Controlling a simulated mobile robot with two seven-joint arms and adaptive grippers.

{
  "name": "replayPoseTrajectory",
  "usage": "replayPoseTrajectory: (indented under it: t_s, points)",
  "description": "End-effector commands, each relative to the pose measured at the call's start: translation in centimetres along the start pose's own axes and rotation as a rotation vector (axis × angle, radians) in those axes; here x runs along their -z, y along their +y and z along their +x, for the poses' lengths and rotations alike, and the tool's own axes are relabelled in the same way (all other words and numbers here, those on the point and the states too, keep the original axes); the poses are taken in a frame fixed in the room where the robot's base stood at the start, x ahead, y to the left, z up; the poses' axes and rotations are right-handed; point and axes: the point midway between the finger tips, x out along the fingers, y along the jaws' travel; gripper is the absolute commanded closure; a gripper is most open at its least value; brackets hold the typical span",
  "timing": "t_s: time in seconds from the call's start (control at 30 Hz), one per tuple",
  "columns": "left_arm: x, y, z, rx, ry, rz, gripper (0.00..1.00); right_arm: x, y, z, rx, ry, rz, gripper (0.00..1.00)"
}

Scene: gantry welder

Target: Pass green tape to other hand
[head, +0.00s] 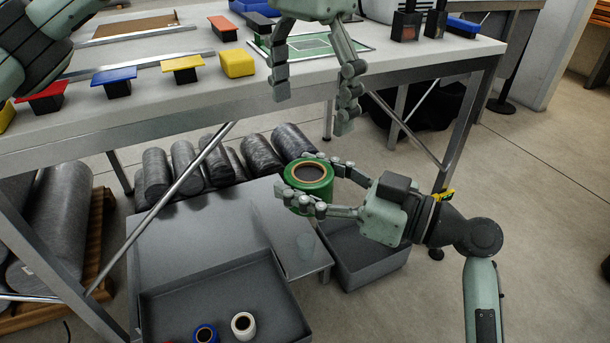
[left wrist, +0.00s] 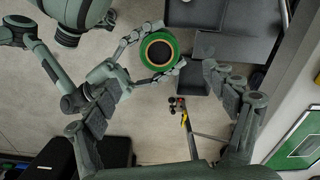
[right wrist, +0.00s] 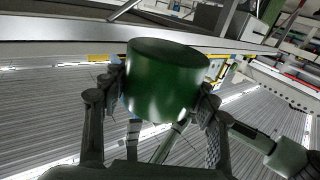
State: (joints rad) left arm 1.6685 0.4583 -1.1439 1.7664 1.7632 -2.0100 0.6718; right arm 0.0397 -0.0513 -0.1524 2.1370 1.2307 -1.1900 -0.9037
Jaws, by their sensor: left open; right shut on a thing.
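The green tape (head: 309,180) is a thick green roll with a tan core, held upright in the air in front of the table. My right gripper (head: 318,187) is shut on it, a finger on each side. The tape also shows in the left wrist view (left wrist: 158,51) and fills the middle of the right wrist view (right wrist: 165,82). My left gripper (head: 314,100) is open and empty, pointing down above the tape and apart from it. In the left wrist view the tape appears beyond the spread fingers.
The white table (head: 185,95) carries red, blue and yellow pieces. Below, a grey tray (head: 265,290) holds a blue roll (head: 205,334) and a white roll (head: 243,325). A second grey bin (head: 370,262) stands right of it. Dark cylinders (head: 262,157) lie under the table.

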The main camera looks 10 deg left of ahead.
Motion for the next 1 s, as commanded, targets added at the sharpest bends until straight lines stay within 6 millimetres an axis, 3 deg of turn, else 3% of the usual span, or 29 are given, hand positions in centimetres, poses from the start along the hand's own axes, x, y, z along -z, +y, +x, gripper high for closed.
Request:
replayPoseTrajectory:
  t_s: [0.17,0.27,0.4,0.53,0.63,0.73,0.83,0.9,1.0]
  points:
    - [1.3,0.3,0.7,-0.019,0.044,0.011,0.15,0.0,0.0,0.0,0.000,0.001,-0.001,0.75]
    - [3.8,0.9,2.9,-0.054,0.138,0.022,0.15,0.0,0.0,0.0,0.000,0.001,0.000,0.75]
    - [8.8,1.2,6.5,-0.122,0.357,-0.006,0.15,0.0,0.0,0.0,0.000,0.001,0.000,0.75]
    - [12.5,-0.7,9.4,-0.152,0.570,-0.105,0.15,0.1,0.0,0.0,0.000,0.001,0.000,0.75]
    - [13.8,-4.0,12.0,-0.133,0.707,-0.226,0.15,0.1,0.0,0.0,0.000,0.001,0.000,0.75]
    - [13.3,-8.4,15.2,-0.069,0.801,-0.365,0.15,0.1,0.0,0.0,0.000,0.001,0.000,0.75]
    - [11.3,-12.1,18.8,0.010,0.834,-0.474,0.15,0.1,0.0,0.0,0.000,0.001,0.000,0.75]
    - [9.4,-13.5,21.9,0.048,0.818,-0.520,0.15,0.1,0.0,0.0,0.000,0.001,0.000,0.75]
    - [6.6,-14.0,26.6,0.075,0.765,-0.553,0.15,0.1,0.0,0.0,0.000,0.001,0.000,0.75]
